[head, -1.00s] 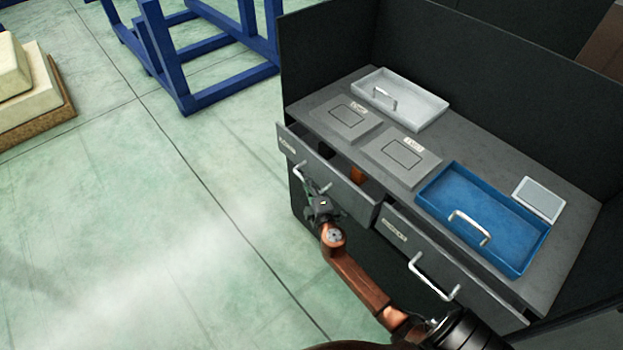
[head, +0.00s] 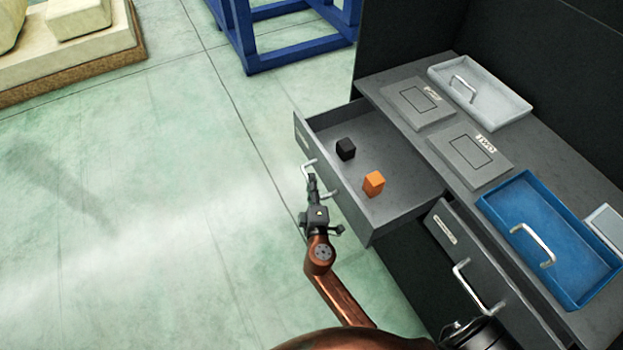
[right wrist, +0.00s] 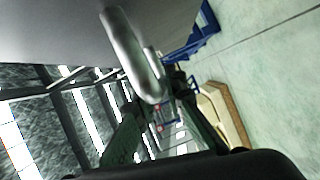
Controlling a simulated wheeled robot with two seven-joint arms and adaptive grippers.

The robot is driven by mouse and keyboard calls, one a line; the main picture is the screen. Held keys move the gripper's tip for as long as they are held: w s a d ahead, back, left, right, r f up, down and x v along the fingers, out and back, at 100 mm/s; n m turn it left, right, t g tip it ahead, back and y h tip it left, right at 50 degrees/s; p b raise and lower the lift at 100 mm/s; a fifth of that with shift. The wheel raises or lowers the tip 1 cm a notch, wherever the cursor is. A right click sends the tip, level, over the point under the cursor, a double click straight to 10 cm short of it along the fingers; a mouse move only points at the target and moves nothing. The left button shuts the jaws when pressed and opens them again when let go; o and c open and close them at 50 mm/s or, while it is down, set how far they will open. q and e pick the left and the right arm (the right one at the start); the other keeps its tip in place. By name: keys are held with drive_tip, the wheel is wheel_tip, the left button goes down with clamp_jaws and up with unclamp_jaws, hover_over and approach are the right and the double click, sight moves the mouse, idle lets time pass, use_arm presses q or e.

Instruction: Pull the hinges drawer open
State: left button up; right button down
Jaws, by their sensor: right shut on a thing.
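The left drawer (head: 352,212) of the grey workbench is pulled well out, its inside in plain view. Its label is too small to read. A black cube (head: 345,149) and an orange block (head: 373,184) lie apart on its floor. My right gripper (head: 315,188) is at the drawer's front, shut on its metal handle (head: 307,167). In the right wrist view the handle (right wrist: 133,55) runs between the fingers of the gripper (right wrist: 163,98). My left gripper is not in view.
A second drawer (head: 450,240) beside it on the right stands slightly open. On the bench top (head: 530,150) are a blue tray (head: 520,195), a white tray (head: 505,103) and two grey plates. A blue frame (head: 300,50) stands behind. The floor (head: 180,200) at left is clear.

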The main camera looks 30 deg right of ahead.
drive_tip(key=shift+a, duration=0.25)
drive_tip(key=c, duration=2)
unclamp_jaws()
drive_tip(key=shift+o, duration=0.2)
drive_tip(key=v, duration=0.7)
drive_tip(key=shift+s, duration=0.2)
